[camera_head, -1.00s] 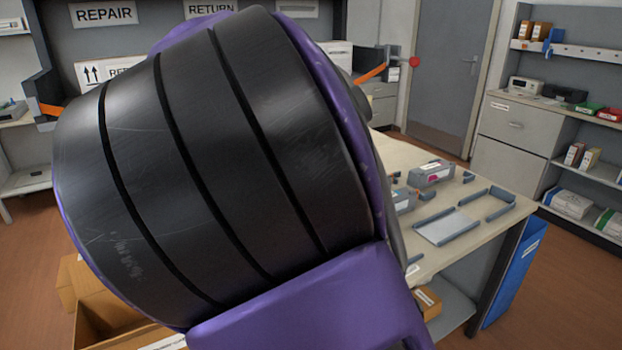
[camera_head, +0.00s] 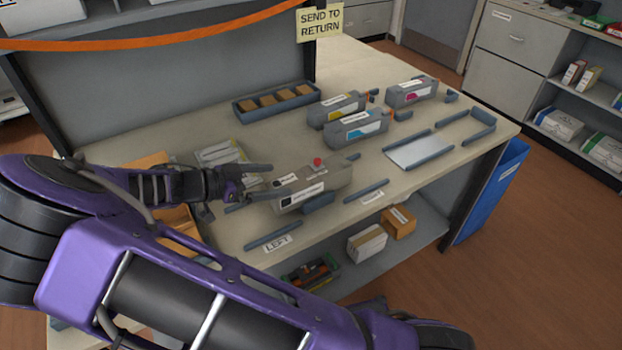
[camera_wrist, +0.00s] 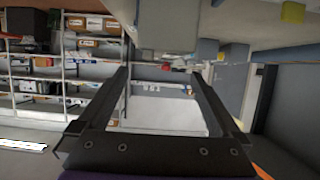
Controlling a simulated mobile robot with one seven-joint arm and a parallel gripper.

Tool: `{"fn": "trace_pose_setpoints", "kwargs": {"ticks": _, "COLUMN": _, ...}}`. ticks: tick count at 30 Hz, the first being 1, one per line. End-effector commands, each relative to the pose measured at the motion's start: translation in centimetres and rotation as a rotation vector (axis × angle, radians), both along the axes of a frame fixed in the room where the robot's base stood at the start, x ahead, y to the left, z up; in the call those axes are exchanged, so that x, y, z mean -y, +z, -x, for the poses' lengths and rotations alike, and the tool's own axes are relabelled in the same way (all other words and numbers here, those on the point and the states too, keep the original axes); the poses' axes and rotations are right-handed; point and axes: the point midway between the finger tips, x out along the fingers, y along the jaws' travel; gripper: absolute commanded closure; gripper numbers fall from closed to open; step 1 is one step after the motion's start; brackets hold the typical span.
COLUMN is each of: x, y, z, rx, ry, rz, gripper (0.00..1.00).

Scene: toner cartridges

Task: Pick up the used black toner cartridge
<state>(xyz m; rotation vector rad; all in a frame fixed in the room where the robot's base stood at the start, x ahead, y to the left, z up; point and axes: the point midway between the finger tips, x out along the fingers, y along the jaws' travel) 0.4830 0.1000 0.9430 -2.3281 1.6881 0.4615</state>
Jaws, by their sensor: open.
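A grey cartridge (camera_head: 325,190) with white labels and black squares, which looks like the black toner cartridge, lies near the front of the table, with a small red knob on top. My gripper (camera_head: 277,180) is open at its left end, its two fingers pointing right towards it. The fingers overlap the cartridge's left part in the head view, and I cannot tell whether they touch it. In the wrist view my gripper (camera_wrist: 160,73) shows two spread fingers with nothing clearly held. A grey block shows above them there, but I cannot tell whether it is the cartridge.
Yellow (camera_head: 337,108), cyan (camera_head: 357,128) and magenta (camera_head: 411,92) cartridges lie farther back. A tray (camera_head: 243,114) of brown blocks stands behind. Low blue-grey rails (camera_head: 367,190) and a pale plate (camera_head: 420,151) are on the tabletop (camera_head: 225,235). A blue bin (camera_head: 490,190) stands at right.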

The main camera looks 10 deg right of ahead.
Motion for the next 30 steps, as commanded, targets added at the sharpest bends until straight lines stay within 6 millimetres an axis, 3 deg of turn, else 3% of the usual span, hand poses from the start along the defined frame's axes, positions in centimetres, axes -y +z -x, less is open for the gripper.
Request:
{"fn": "trace_pose_setpoints", "kwargs": {"ticks": 9, "x": 4.7, "y": -1.9, "z": -1.5, "rx": -0.001, "ry": -0.004, "rz": 0.0, "gripper": 0.0}}
{"fn": "trace_pose_setpoints", "kwargs": {"ticks": 16, "x": 6.3, "y": -2.3, "z": -2.1, "rx": -0.001, "ry": -0.004, "rz": -0.001, "gripper": 0.0}}
{"fn": "trace_pose_setpoints", "kwargs": {"ticks": 24, "x": 9.7, "y": -3.3, "z": -3.6, "rx": -0.001, "ry": -0.004, "rz": 0.0, "gripper": 0.0}}
{"fn": "trace_pose_setpoints", "kwargs": {"ticks": 30, "x": 10.1, "y": -3.5, "z": -3.7, "rx": 0.0, "ry": -0.001, "rz": -0.001, "gripper": 0.0}}
